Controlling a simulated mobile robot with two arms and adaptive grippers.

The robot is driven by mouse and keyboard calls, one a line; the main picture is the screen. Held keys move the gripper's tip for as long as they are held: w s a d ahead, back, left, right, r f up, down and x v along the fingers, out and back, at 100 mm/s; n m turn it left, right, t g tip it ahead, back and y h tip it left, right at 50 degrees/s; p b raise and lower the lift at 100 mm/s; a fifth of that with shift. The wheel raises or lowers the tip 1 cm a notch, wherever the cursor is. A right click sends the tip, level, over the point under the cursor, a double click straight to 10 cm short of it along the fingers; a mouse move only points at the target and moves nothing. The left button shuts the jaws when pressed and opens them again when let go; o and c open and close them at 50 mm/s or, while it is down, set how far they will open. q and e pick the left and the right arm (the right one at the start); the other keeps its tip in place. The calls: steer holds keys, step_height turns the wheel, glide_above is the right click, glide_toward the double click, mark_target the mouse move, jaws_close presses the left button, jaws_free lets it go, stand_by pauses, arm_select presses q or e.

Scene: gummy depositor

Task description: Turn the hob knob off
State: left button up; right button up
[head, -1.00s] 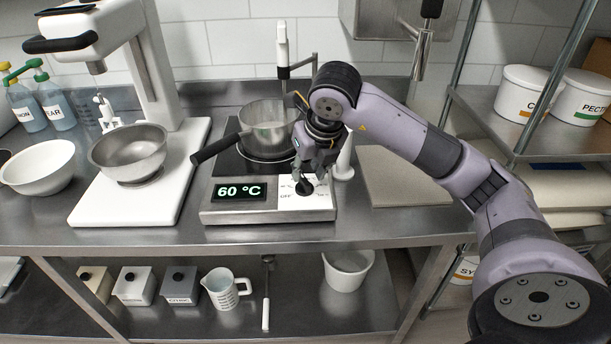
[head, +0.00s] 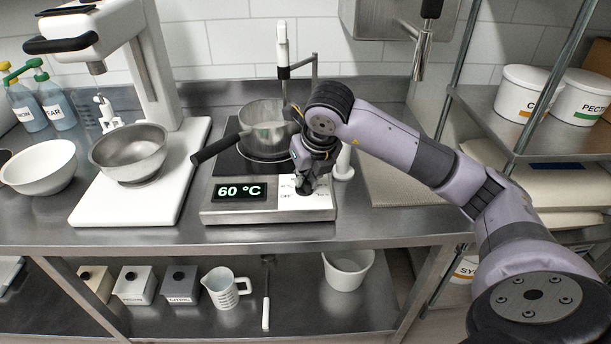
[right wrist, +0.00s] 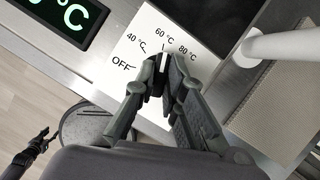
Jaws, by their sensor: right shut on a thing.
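The hob (head: 214,213) stands on the steel counter, and its display (head: 240,191) reads 60 °C. Its small dark knob sits on the white dial plate (head: 318,203), mostly hidden by my fingers. In the right wrist view the knob's white pointer line (right wrist: 164,61) points toward the 60 °C mark, with OFF (right wrist: 122,66) further left on the dial. My right gripper (head: 304,186) reaches down over the dial and is shut on the knob; its fingers flank the knob in the right wrist view (right wrist: 162,74). My left gripper is not in the head view; a small dark gripper-like shape (right wrist: 32,148) shows low left in the wrist view.
A pan (head: 258,112) sits on the hob, its black handle (head: 215,149) sticking out left. A white upright cylinder (head: 344,163) stands close right of the dial. A mixer with a steel bowl (head: 130,150) stands left. A beige board (head: 400,190) lies right.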

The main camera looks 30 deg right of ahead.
jaws_close()
steer(key=shift+d+f+n+b, duration=0.1)
steer(key=shift+n+b, duration=0.5)
steer(key=shift+n+y+b, duration=0.6)
steer(key=shift+n+b, duration=0.25)
steer(key=shift+n, duration=0.25)
steer(key=n+y+b, duration=0.1)
steer(key=n, duration=0.2)
steer(key=shift+w+d+n, duration=0.1)
steer(key=shift+n, duration=0.2)
steer(key=n+y, duration=0.1)
steer(key=n, duration=0.1)
steer(key=n+g, duration=0.1)
steer(key=n, duration=0.1)
steer(key=shift+d+r+n+y, duration=0.1)
steer(key=shift+r+n+y, duration=0.1)
steer(key=shift+n+y, duration=0.15)
steer(key=n+g+y, duration=0.1)
steer(key=n, duration=0.2)
steer(key=shift+w+g+p, duration=0.15)
steer(key=shift+g+p, duration=0.15)
steer(key=shift+n+g, duration=0.5)
steer(key=shift+n, duration=1.05)
